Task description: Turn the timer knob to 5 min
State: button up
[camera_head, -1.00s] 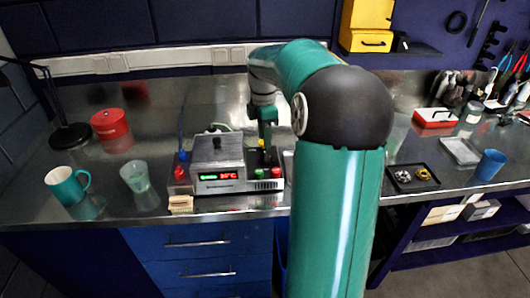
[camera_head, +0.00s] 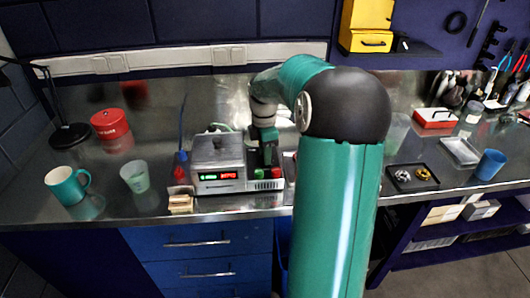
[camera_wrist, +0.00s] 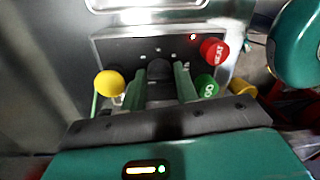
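The grey metal machine (camera_head: 218,152) stands on the bench, with a green and a red lit readout on its front. In the wrist view, its control panel carries a dark round knob (camera_wrist: 160,70), probably the timer knob; no scale marks are readable. My gripper (camera_wrist: 160,74) has its two green fingers on either side of this knob, seemingly with small gaps. In the head view, my gripper (camera_head: 265,160) is down at the machine's right part and hides most of the panel.
Around the dark knob are a yellow knob (camera_wrist: 109,83), a red HEAT button (camera_wrist: 214,52) and a green GO button (camera_wrist: 206,86). A teal mug (camera_head: 67,186) and a pale green cup (camera_head: 135,177) stand left of the machine.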

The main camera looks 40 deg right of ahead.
jog(key=shift+m, duration=0.4)
jog(key=m, duration=0.3)
jog(key=shift+w+r+m, duration=0.1)
jog(key=shift+m, duration=0.3)
jog(key=m, duration=0.4)
jog(key=shift+t, duration=0.3)
jog(key=m, duration=0.5)
jog(key=shift+d, duration=0.1)
jog(key=shift+m+t, duration=0.3)
jog(key=shift+m, duration=1.5)
